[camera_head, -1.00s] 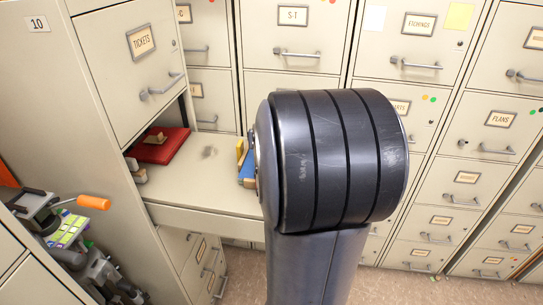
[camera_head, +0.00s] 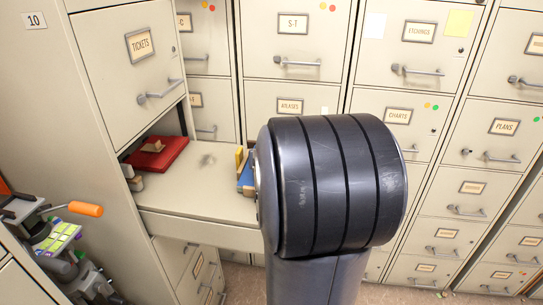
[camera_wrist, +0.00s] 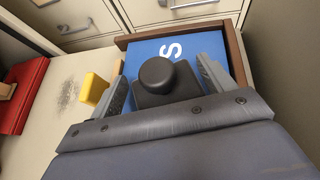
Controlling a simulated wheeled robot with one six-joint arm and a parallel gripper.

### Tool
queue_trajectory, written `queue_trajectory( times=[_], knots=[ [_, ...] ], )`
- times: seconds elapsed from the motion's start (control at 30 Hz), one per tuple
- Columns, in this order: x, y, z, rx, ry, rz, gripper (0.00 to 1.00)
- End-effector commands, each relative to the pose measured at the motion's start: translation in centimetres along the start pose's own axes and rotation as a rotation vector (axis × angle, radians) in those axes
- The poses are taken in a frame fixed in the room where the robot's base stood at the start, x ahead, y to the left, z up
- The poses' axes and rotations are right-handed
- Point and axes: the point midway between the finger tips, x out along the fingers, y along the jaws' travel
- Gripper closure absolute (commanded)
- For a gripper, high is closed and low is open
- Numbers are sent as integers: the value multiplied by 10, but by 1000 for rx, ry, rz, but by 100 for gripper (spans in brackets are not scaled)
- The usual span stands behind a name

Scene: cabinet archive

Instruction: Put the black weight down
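In the wrist view the black weight (camera_wrist: 165,92), a square block with a round knob, sits between the two fingers of my gripper (camera_wrist: 168,88). The fingers appear closed on its sides. Behind and under it is a blue surface (camera_wrist: 145,50) with a white letter S, edged by a brown rim. I cannot tell whether the weight touches the blue surface. In the head view my large arm joint hides the gripper and the weight.
A yellow piece (camera_wrist: 94,88) stands beside the left finger. A red box (camera_head: 158,155) lies further left on the pulled-out cream shelf (camera_head: 185,190). Filing cabinets (camera_head: 292,55) with protruding handles line the back. An orange-handled tool (camera_head: 86,208) stands at lower left.

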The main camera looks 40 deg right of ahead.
Motion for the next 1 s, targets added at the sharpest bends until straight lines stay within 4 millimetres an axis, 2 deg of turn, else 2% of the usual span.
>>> queue_trajectory(
  times=[0.03, 0.2, 0.53, 0.67, 1.0],
  knots=[
    [0, 0, 0, 0, 0, 0, 18],
    [0, 0, 0, 0, 0, 0, 6],
    [-3, 0, 5, 0, 0, 0, 6],
    [-22, 0, 6, 1, -1, 0, 6],
    [-91, 0, 8, 0, -2, 1, 6]
  ],
)
